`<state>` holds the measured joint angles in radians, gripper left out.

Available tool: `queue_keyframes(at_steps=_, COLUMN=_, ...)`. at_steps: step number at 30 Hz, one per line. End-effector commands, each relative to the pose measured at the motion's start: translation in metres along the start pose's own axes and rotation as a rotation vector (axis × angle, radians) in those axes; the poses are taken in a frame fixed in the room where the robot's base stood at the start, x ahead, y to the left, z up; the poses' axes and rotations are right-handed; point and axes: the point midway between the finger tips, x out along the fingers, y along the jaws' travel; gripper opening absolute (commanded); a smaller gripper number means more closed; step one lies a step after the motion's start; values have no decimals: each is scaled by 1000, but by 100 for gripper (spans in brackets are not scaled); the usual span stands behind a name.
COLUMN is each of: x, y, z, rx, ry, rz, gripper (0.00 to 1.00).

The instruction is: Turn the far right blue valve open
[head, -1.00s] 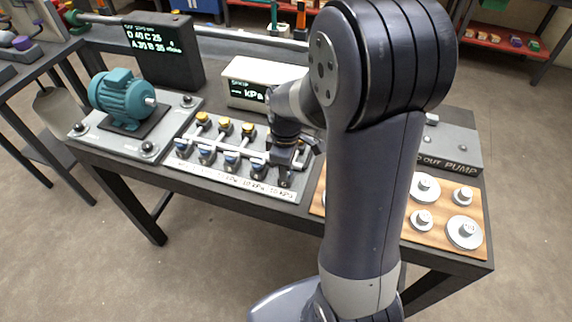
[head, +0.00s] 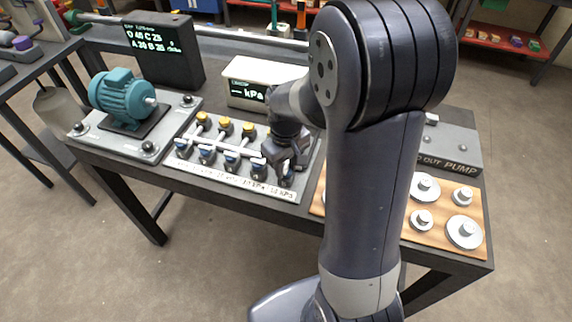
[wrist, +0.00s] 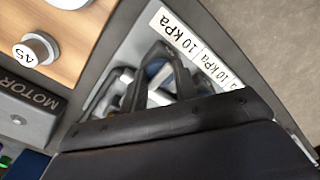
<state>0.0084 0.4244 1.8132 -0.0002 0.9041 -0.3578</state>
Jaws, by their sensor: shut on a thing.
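A light panel (head: 309,176) on the bench carries a row of blue valves, and my gripper (head: 285,171) is down over the right end of that row. It is shut on the far right blue valve, which my fingers mostly hide in the head view. In the wrist view a bit of the far right blue valve (wrist: 154,68) shows between the two dark fingers of my gripper (wrist: 160,62). The valve's handle angle is hidden. The neighbouring blue valve (head: 258,168) stands just left of my gripper, uncovered.
Yellow-topped valves (head: 226,125) stand behind the blue row. A kPa display box (head: 246,92) is behind the panel. A teal motor (head: 123,96) sits on a plate at left. A wooden board (head: 440,234) with metal discs lies at right, partly behind my arm.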

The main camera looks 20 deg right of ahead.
Motion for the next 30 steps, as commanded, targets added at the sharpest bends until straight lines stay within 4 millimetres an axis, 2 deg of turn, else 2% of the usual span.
queue_keyframes(at_steps=14, x=-1, y=0, z=0, rx=13, ry=2, rz=0, gripper=6)
queue_keyframes(at_steps=15, x=-1, y=0, z=0, rx=13, ry=2, rz=0, gripper=32)
queue_keyframes(at_steps=22, x=0, y=0, z=0, rx=12, ry=1, rz=0, gripper=50)
queue_keyframes(at_steps=30, x=-2, y=0, z=0, rx=12, ry=1, rz=0, gripper=50)
